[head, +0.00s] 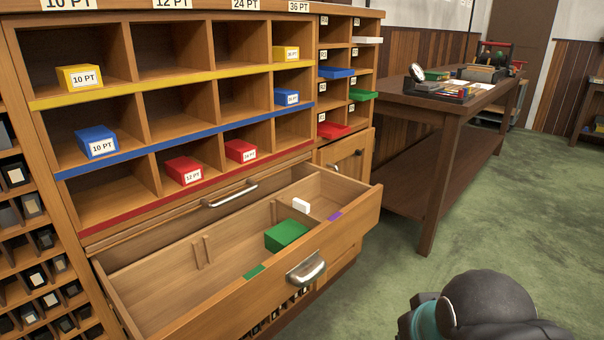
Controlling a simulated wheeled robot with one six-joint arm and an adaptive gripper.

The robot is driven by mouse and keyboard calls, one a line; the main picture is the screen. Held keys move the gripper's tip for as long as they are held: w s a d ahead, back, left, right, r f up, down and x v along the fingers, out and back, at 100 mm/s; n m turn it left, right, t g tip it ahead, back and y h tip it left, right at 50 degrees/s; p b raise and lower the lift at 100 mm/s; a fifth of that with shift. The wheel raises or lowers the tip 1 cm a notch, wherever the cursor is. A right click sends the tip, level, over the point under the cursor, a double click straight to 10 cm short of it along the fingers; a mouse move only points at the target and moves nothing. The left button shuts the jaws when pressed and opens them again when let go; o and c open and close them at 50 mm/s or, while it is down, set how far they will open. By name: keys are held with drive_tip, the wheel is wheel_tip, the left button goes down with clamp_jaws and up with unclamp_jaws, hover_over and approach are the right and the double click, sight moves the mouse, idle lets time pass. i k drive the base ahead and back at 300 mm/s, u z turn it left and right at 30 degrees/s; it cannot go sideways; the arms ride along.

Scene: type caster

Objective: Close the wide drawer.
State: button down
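The wide drawer (331,244) is pulled well out of the wooden cabinet. Its front has a silver handle (306,271). Inside lie a green block (286,235), a small white block (301,205), a flat purple piece (335,216) and a small green piece (254,272). Part of my arm shows at the bottom right, dark with a teal band, apart from the drawer. My gripper's fingers are not visible.
Above the drawer is a second silver handle (230,194) on a closed front. The cabinet's compartments hold coloured blocks, such as a blue one (97,142). A wooden table (440,105) stands to the right. Green floor (500,210) is clear before it.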

sight(203, 273)
drive_tip(key=z, duration=2)
drive_tip(key=k, duration=0.9)
drive_tip(key=u, duration=1.75)
